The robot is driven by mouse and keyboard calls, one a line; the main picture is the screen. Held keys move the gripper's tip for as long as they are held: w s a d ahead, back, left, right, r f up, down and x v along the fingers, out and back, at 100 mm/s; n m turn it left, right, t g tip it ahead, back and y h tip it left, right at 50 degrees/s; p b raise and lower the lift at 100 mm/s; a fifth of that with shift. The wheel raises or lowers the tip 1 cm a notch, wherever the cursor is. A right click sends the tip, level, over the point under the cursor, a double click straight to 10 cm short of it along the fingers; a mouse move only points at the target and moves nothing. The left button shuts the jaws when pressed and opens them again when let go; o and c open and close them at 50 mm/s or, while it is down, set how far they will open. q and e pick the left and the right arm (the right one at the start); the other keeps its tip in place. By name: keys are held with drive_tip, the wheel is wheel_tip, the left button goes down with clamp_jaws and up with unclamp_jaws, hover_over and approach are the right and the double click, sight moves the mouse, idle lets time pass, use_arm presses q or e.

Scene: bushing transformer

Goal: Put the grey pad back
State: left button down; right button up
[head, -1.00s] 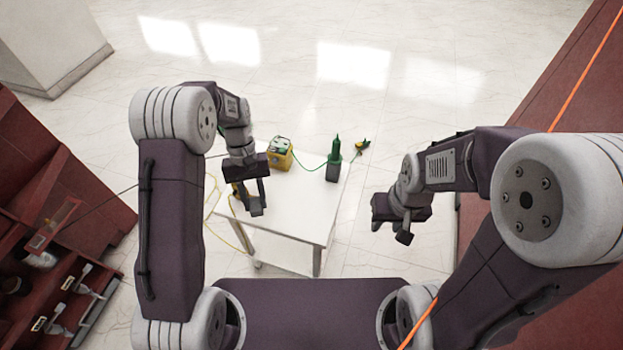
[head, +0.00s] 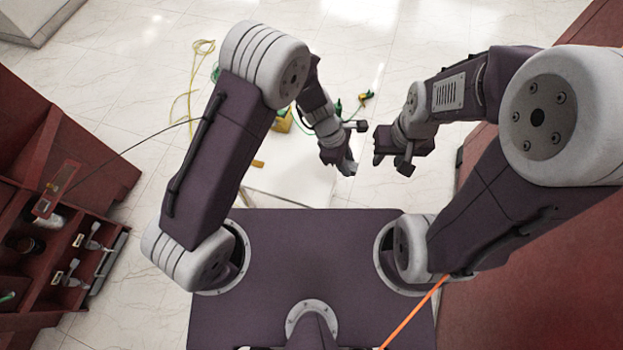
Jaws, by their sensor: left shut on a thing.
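My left gripper (head: 346,160) is above the right part of the white table, close to my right gripper. It is shut on a small grey thing, probably the grey pad; its outline is hard to tell from the fingers. My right gripper (head: 390,164) is just right of the left one, with its fingers apart and nothing visible between them. The white table (head: 290,185) is partly hidden under my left arm. No other grey pad can be made out.
A yellow box (head: 283,122) and a green part (head: 339,105) stand on the table, partly hidden by my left arm. A red cabinet (head: 75,165) with open compartments is at the left. A red surface (head: 540,270) runs along the right. Pale floor lies between.

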use_arm(q)
drive_tip(key=b, duration=0.2)
hover_over(314, 184)
drive_tip(key=a, duration=0.2)
drive_tip(key=f, duration=0.6)
drive_tip(key=shift+w+d+f, duration=0.2)
drive_tip(key=shift+w+d, duration=0.05)
drive_tip(key=shift+w, duration=0.1)
wheel_tip(314, 184, down, 4)
drive_tip(key=shift+r+b, duration=0.1)
drive_tip(key=shift+b, duration=0.6)
drive_tip(key=shift+f, duration=0.2)
drive_tip(key=c, duration=1.1)
unclamp_jaws()
drive_tip(key=shift+o, duration=0.2)
